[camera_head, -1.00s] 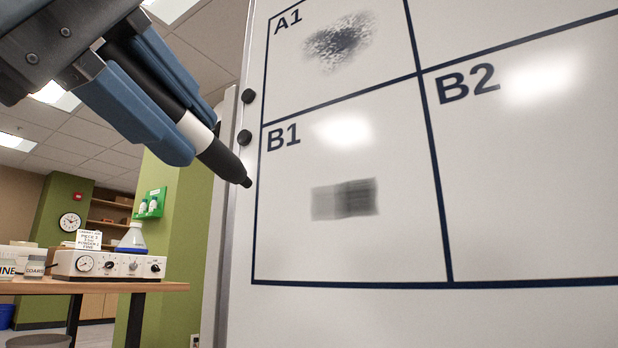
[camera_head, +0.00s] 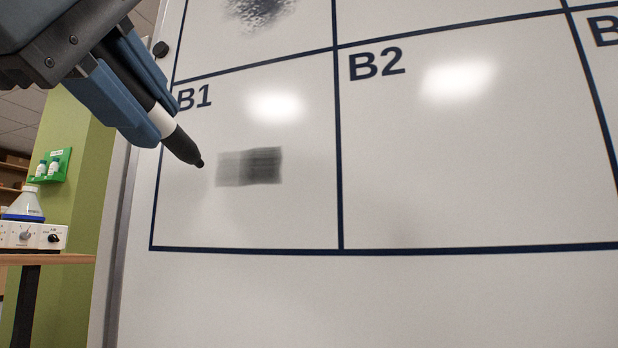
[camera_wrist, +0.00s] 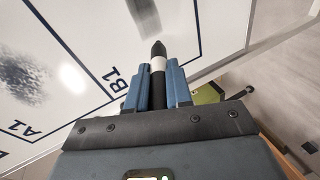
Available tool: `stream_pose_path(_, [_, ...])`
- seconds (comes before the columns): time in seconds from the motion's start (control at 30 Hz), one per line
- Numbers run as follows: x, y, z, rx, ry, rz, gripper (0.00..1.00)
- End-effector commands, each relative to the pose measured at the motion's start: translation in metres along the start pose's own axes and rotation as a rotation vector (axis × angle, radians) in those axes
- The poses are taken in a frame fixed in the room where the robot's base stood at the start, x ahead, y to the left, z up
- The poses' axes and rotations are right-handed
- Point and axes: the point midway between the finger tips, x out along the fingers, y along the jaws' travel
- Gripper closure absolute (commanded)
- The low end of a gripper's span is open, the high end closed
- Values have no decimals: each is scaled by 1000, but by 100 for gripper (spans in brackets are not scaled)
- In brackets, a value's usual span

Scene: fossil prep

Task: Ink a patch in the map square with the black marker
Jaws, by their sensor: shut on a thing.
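My gripper (camera_head: 143,97) is shut on the black marker (camera_head: 182,145), which has a white band and a dark tip pointing down to the right. In the head view the tip shows in front of square B1 of the whiteboard map (camera_head: 250,220), just left of a grey inked patch (camera_head: 249,166). Whether the tip touches the board I cannot tell. In the wrist view the marker (camera_wrist: 158,62) stands out between the blue fingers, with the B1 label beside it. Square B2 (camera_head: 450,170) is blank apart from glare. A speckled dark patch (camera_head: 260,10) shows in the square above B1.
Left of the board are a green pillar (camera_head: 75,220) and a bench (camera_head: 50,259) with a flask (camera_head: 25,204) and a dial box. The board below the grid is clear.

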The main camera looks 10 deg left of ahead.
Motion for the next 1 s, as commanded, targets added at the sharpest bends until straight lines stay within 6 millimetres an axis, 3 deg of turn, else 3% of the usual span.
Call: stream_pose_path(1.0, [9,3,0,-1,0,-1,100])
